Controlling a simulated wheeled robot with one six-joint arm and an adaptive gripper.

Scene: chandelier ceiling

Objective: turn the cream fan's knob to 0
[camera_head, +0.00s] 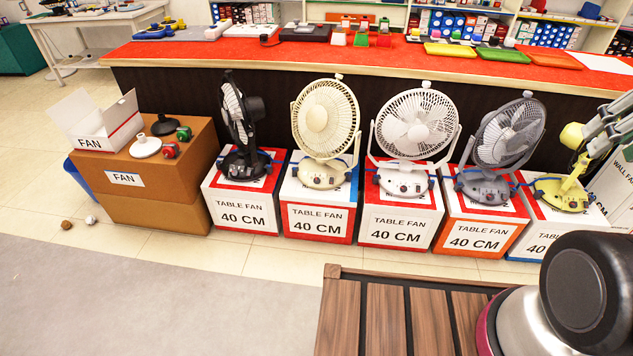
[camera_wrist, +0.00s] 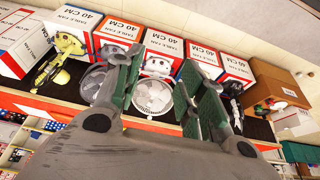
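The cream fan (camera_head: 325,119) stands upright on a "TABLE FAN 40 CM" box, between a black fan on its left and a white fan on its right. Small controls show on the front of its base (camera_head: 319,177), but I cannot make out the knob's setting. In the wrist view, which is upside down, my gripper (camera_wrist: 160,62) is open with nothing between its fingers. The white fan (camera_wrist: 153,95) shows behind the gap. The cream fan is mostly hidden there behind the right-hand finger. My gripper is well away from the cream fan and not touching it.
The black fan (camera_head: 238,120), white fan (camera_head: 417,120), grey fan (camera_head: 508,135) and yellow fan (camera_head: 563,192) stand on boxes along a red-topped counter (camera_head: 210,52). A brown box (camera_head: 150,190) is at left. A slatted wooden surface (camera_head: 390,315) is in front. Open floor lies at lower left.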

